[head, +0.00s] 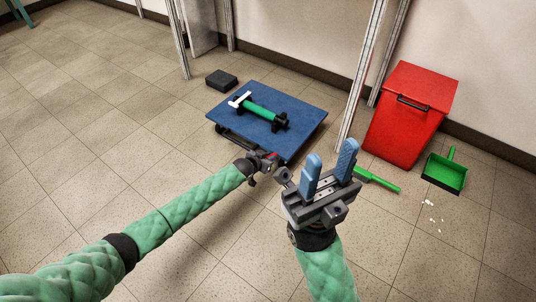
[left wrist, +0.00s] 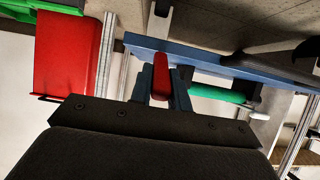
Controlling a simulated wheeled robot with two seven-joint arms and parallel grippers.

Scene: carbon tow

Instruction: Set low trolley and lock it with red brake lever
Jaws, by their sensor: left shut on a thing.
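The low trolley (head: 302,118) has a flat blue deck and stands on the tiled floor in the head view. Its blue edge also shows in the left wrist view (left wrist: 205,58). My left gripper (head: 267,158) is at the trolley's near edge. In the left wrist view its blue fingers are shut on the red brake lever (left wrist: 161,76), one finger on each side. In the head view the lever is mostly hidden by the gripper. My right gripper (head: 330,176) is raised at the right, its blue fingers apart with nothing between them.
A green roll (head: 262,111) with a white bracket (head: 239,99) and black holders lies on the deck. A black block (head: 221,79) is on the floor behind. A red bin (head: 408,118), green dustpan (head: 444,174) and green brush (head: 378,181) are at the right. Metal posts stand behind; floor at left is clear.

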